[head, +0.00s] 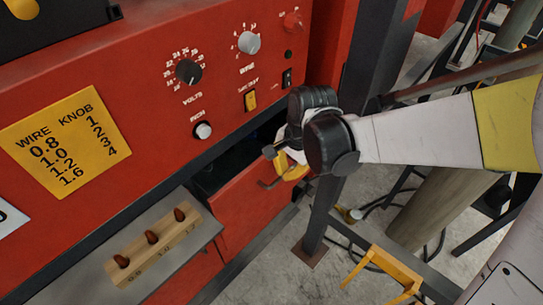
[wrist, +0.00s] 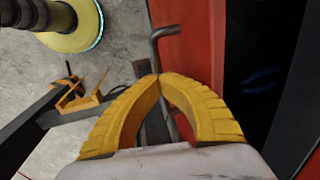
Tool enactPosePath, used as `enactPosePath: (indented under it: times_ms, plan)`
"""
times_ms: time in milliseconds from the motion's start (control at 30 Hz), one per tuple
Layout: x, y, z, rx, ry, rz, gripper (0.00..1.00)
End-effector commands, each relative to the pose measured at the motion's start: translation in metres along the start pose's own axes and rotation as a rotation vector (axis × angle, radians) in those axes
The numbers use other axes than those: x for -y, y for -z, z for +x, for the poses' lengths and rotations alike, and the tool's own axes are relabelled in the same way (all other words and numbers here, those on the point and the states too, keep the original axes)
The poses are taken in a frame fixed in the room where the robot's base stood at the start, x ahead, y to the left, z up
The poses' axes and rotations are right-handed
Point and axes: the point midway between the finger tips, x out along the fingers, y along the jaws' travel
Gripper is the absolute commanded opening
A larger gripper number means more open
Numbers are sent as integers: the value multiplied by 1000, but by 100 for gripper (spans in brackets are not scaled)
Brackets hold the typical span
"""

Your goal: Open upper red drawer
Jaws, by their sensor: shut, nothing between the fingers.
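The upper red drawer (head: 250,205) is in the red machine below the control panel. It stands pulled out, with a dark gap behind its front; in the wrist view its red front (wrist: 192,50) has the dark interior to its right. A bent metal handle (wrist: 163,33) sticks out from that front. My gripper (head: 272,180) is at the drawer front, at its right part. In the wrist view the yellow fingers of my gripper (wrist: 158,76) meet at their tips over the handle bar, with nothing gripped. Whether the fingers touch the handle, I cannot tell.
A grey shelf (head: 70,275) left of the drawer carries a wooden block (head: 155,248) with brown pegs. A dark upright post (head: 330,190) stands close right of my gripper. A yellow stand (head: 385,268) and cables are on the concrete floor.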

Motion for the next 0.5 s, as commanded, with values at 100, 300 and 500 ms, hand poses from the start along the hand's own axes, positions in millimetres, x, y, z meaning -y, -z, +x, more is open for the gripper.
enactPosePath:
  times_ms: [100, 300, 500]
  plan:
    - [-31, 0, -6, 0, -1, 4, 0]
    - [-77, 0, -16, 0, -2, 4, 0]
    - [-110, 0, -22, 0, -2, 3, 0]
